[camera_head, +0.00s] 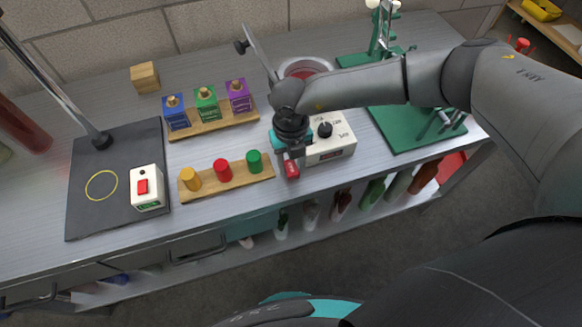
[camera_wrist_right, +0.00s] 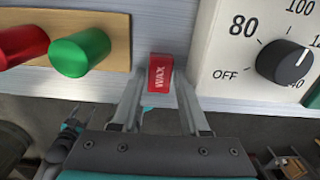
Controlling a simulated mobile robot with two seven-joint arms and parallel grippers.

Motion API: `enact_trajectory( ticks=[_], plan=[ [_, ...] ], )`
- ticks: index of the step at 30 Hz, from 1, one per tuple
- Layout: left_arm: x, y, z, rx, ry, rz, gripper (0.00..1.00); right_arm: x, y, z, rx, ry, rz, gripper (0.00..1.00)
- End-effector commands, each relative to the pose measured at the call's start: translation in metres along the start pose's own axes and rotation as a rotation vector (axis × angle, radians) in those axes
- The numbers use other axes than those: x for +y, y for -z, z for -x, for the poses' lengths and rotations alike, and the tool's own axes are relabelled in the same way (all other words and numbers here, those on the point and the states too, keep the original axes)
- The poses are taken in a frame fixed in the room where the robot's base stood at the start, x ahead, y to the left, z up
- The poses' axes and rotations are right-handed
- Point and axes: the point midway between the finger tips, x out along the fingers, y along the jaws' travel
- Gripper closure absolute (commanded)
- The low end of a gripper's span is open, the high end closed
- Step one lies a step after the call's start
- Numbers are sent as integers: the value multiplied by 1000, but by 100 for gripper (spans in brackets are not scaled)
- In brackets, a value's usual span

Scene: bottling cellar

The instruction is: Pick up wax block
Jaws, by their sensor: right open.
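The wax block (camera_wrist_right: 160,74) is a small red block with the white word WAX on it. In the right wrist view it lies between the two finger ends of my right gripper (camera_wrist_right: 161,92), near the bench's front edge. The fingers stand one on each side of it, and I cannot tell whether they touch it. In the head view the block (camera_head: 291,168) shows just below the right gripper (camera_head: 289,158), which is open.
A white heater box (camera_head: 330,150) with a dial stands close right of the block. A wooden strip (camera_head: 228,182) with yellow, red and green pegs is left. A wooden rack (camera_head: 215,122) of coloured boxes and a red pot (camera_head: 305,69) stand behind. Green stands are at right.

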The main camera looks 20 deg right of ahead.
Motion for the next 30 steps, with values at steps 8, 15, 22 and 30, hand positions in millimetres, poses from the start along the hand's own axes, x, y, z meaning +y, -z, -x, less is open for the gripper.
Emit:
enact_trajectory(
  ticks=[8,15,22,30],
  plan=[
    [0,0,-1,0,0,0,34,0,0,-6,0,-1,0,55],
    [0,0,-1,0,0,0,34,0,0,-6,0,-1,0,78],
    [0,0,-1,0,1,0,34,0,0,-6,0,-1,-1,100],
    [0,0,-1,0,1,-1,34,0,0,-6,0,-1,-1,100]
  ],
)
